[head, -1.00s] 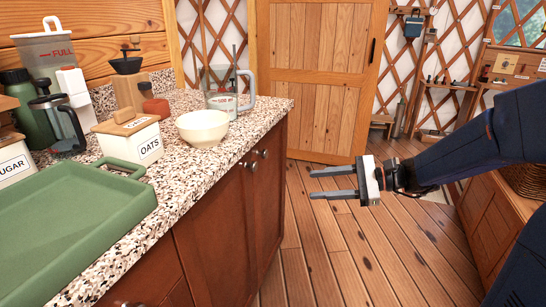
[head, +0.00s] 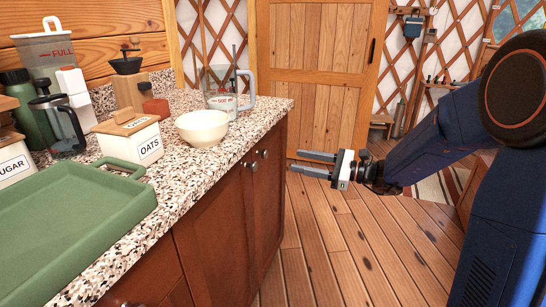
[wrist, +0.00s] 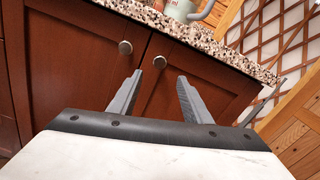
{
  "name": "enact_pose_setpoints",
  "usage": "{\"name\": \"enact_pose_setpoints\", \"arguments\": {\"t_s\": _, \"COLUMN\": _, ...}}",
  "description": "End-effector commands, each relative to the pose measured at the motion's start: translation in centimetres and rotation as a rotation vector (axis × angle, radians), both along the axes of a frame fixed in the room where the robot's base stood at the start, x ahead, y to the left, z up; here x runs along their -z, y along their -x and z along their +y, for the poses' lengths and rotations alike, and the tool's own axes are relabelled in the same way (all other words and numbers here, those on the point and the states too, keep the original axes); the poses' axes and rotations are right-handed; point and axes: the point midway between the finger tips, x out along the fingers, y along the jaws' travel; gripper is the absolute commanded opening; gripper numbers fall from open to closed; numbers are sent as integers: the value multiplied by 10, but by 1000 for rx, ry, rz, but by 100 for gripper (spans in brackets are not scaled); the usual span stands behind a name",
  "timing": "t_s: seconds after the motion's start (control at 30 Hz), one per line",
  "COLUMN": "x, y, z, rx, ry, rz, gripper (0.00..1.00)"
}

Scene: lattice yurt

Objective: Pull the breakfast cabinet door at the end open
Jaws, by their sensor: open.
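The breakfast cabinet's end door (head: 270,191) is dark red-brown and shut, under the speckled counter (head: 187,174). Its round metal knob (head: 265,153) sits near the door's upper left corner. A second knob (head: 252,166) is on the neighbouring door. My gripper (head: 306,163) is open and empty, to the right of the cabinet and apart from it, with its fingers pointing left at the doors. In the wrist view the end door (wrist: 205,82) and its knob (wrist: 160,60) show beyond my fingers (wrist: 155,95), the knob between and above the fingertips.
On the counter stand a white bowl (head: 202,128), a measuring jug (head: 228,90), an oats box (head: 128,135) and a green tray (head: 75,240). A wooden door (head: 312,85) is behind. The plank floor (head: 335,250) beside the cabinet is clear.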

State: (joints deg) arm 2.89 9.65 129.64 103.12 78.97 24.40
Motion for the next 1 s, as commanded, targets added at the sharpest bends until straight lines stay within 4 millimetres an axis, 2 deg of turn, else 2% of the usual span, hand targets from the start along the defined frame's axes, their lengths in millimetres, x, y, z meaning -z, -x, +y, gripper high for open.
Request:
{"name": "enact_pose_setpoints", "arguments": {"t_s": 0.4, "x": 0, "y": -22, "z": 64, "rx": -4, "ry": 0, "rz": 1, "gripper": 44}}
{"name": "enact_pose_setpoints", "arguments": {"t_s": 0.6, "x": 1, "y": -31, "z": 87, "rx": -2, "ry": -1, "rz": 1, "gripper": 44}}
{"name": "enact_pose_setpoints", "arguments": {"t_s": 0.8, "x": 1, "y": -35, "z": 97, "rx": -1, "ry": 1, "rz": 1, "gripper": 44}}
{"name": "enact_pose_setpoints", "arguments": {"t_s": 1.0, "x": 0, "y": -35, "z": 98, "rx": 0, "ry": 1, "rz": 0, "gripper": 44}}
